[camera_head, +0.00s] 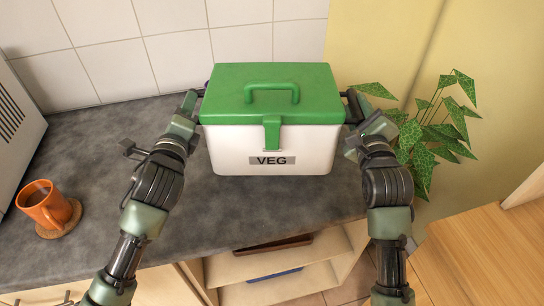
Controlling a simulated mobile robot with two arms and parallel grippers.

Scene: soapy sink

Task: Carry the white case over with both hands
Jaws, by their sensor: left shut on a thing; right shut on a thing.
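The white case (235,150) has a green lid with a handle on top, a green front latch and a label reading VEG. It is upright over the dark grey countertop (95,145), near its right end. I cannot tell whether it rests on the counter or is slightly raised. My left gripper (197,95) is shut on the case at its left side. My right gripper (348,97) is shut on the case at its right side. The fingertips of both are largely hidden by the arms and the case.
An orange mug (44,204) stands on a coaster at the left, beside a grey-white appliance (18,125). A leafy plant (435,135) is close to my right arm. Open shelves (270,275) lie below the counter. A wooden surface (480,255) is at the lower right.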

